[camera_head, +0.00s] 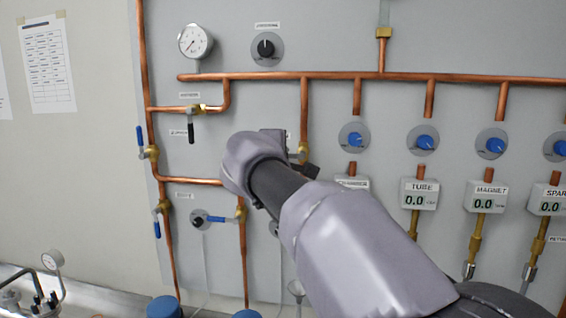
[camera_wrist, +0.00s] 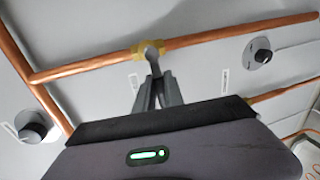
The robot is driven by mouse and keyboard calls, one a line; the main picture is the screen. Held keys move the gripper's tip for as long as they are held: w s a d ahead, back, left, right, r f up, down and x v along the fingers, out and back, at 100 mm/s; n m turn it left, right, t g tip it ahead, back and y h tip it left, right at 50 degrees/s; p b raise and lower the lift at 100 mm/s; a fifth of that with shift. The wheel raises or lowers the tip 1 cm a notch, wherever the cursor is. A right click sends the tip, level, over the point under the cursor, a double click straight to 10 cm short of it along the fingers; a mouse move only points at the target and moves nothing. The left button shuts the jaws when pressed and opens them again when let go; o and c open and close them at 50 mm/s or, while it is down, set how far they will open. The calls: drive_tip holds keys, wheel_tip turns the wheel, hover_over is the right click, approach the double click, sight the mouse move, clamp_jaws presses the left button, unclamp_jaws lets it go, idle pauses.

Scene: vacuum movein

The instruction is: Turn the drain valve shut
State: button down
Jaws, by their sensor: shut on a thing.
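A brass valve (camera_wrist: 150,50) sits on a copper pipe at the top middle of the wrist view. My gripper (camera_wrist: 156,76) reaches up to it, its two fingers close together and shut on the valve's handle, which is mostly hidden between them. In the head view a brass valve (camera_head: 302,152) shows on a vertical copper pipe just behind my wrist. My arm covers much of my gripper and the handle there. The labels beside the valve are too small or too covered to read, so I cannot tell the handle's exact angle.
Other valves with blue levers (camera_head: 141,137) and a black-handled valve (camera_head: 191,131) stand to the left. A pressure gauge (camera_head: 195,41) and a black knob (camera_head: 265,48) are above. Blue knobs (camera_head: 354,138) and digital readouts (camera_head: 419,194) line the right. Copper pipes cross the panel close around my arm.

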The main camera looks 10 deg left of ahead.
drive_tip(key=shift+r+m, duration=0.15)
drive_tip(key=shift+m, duration=0.15)
idle(0.4)
drive_tip(key=c, duration=1.4)
unclamp_jaws()
drive_tip(key=shift+c, duration=0.2)
drive_tip(key=s+r, duration=0.3)
drive_tip(key=s, duration=1.4)
drive_tip(key=shift+a+r, duration=0.2)
drive_tip(key=shift+a, duration=0.05)
